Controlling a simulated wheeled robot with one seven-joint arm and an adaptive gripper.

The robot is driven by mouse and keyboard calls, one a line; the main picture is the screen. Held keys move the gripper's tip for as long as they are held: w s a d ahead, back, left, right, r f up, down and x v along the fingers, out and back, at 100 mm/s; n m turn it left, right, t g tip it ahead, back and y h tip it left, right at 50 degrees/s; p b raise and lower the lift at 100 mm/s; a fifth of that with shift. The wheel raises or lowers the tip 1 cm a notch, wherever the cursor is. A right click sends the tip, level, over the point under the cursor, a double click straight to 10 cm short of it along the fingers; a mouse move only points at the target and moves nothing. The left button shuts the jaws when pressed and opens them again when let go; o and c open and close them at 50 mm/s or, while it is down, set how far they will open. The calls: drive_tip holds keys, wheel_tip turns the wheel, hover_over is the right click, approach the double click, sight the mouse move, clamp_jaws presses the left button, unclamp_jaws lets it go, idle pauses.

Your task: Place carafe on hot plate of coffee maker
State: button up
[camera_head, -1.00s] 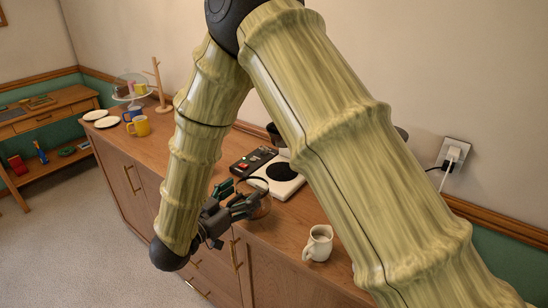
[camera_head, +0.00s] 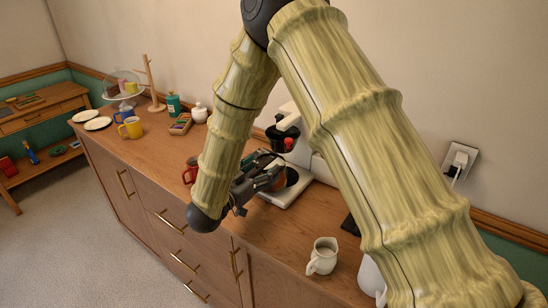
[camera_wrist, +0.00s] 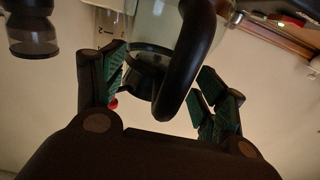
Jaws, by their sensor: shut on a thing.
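The carafe (camera_wrist: 148,22) is clear glass with a black handle (camera_wrist: 186,62), large in the wrist view. My gripper (camera_wrist: 160,78) has its green-padded fingers on either side of it and is shut on it; the exact contact is hard to see. In the head view my gripper (camera_head: 262,177) holds the carafe (camera_head: 271,181), mostly hidden by the fingers, low at the front of the coffee maker (camera_head: 284,136). The dark round hot plate (camera_head: 292,177) shows on the white base just right of the carafe. Whether the carafe touches the base cannot be told.
On the wooden cabinet (camera_head: 318,212), a white pitcher (camera_head: 322,258) stands to the right and a red mug (camera_head: 190,171) to the left, partly behind my arm. Yellow (camera_head: 131,128) and blue mugs stand further left. A wall outlet (camera_head: 460,160) is at right.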

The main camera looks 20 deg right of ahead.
sight(252, 178)
drive_tip(key=shift+p+x, duration=0.8)
drive_tip(key=shift+x, duration=2.7)
drive_tip(key=shift+a+f, duration=0.15)
drive_tip(key=shift+f, duration=0.1)
drive_tip(key=shift+s+f, duration=0.1)
drive_tip(key=shift+f, duration=0.05)
drive_tip(key=o, duration=1.5)
drive_tip(key=b+v, duration=0.2)
drive_tip(key=v, duration=0.8)
drive_tip(key=shift+s+a+b, duration=0.15)
drive_tip(key=shift+b, duration=0.25)
drive_tip(key=shift+v, duration=0.8)
